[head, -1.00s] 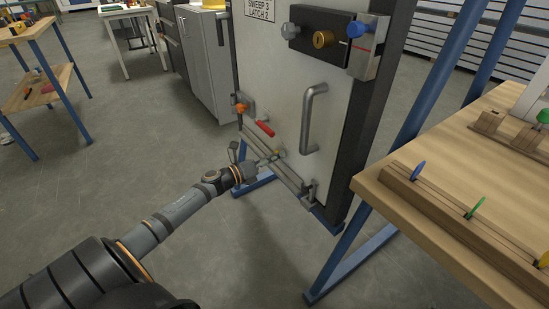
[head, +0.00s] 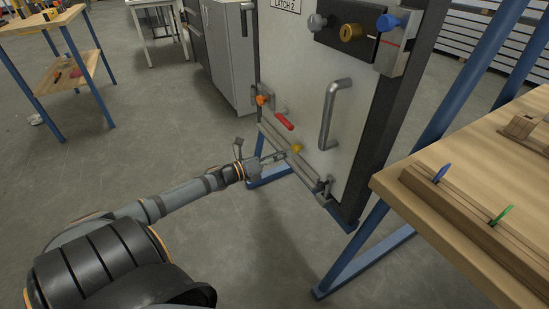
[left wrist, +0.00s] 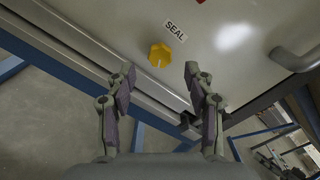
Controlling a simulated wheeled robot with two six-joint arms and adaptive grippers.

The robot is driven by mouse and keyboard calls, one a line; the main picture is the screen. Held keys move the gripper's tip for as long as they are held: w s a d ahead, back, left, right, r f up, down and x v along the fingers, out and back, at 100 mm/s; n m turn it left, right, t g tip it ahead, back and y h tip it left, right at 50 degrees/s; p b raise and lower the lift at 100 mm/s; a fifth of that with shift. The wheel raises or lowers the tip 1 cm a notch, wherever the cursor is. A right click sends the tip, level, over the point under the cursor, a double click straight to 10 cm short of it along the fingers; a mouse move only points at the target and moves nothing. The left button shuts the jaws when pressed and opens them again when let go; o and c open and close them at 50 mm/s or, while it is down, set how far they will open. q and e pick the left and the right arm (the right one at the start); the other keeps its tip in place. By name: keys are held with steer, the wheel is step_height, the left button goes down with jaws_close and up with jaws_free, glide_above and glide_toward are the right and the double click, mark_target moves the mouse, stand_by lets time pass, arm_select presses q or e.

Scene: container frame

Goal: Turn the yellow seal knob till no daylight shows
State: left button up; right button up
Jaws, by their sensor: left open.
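The yellow seal knob (head: 296,148) is low on the pale door panel (head: 300,90), above the bar (head: 291,163) along its lower edge. In the left wrist view the knob (left wrist: 159,56) sits beside a "SEAL" label (left wrist: 176,31), with a small pale mark on its near side. My left gripper (head: 284,156) is open and points at the knob. In the left wrist view its two fingers (left wrist: 160,70) are spread either side of the knob's line, with the knob just beyond the tips and apart from them. I cannot tell whether daylight shows under the door.
A grey pull handle (head: 334,114), a red lever (head: 284,121) and an orange knob (head: 261,100) are close by on the panel. A wooden bench (head: 480,190) with blue legs stands at the right.

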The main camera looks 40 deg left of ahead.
arm_select(q)
steer(key=shift+v, duration=1.5)
steer(key=shift+d+f, duration=0.1)
